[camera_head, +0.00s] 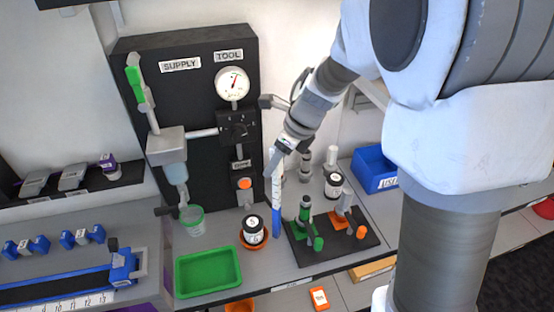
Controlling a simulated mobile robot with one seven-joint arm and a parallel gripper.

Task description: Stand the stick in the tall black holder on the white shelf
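The stick (277,215) is a slim upright piece, white with markings above and blue below. My gripper (277,158) reaches down from the upper right and appears shut on the stick's upper part. The stick hangs nearly vertical in front of the black panel, between a black-lidded jar and a black tray. Whether its lower end touches the counter I cannot tell. I cannot make out a tall black holder on a white shelf; my arm covers much of the right side.
The black panel (190,100) carries a gauge (232,83). The jar (253,230) stands in an orange dish. The black tray (338,248) holds green and orange-grey tools. A green tray (208,272), a clear cup (192,220) and a blue bin (374,168) are nearby.

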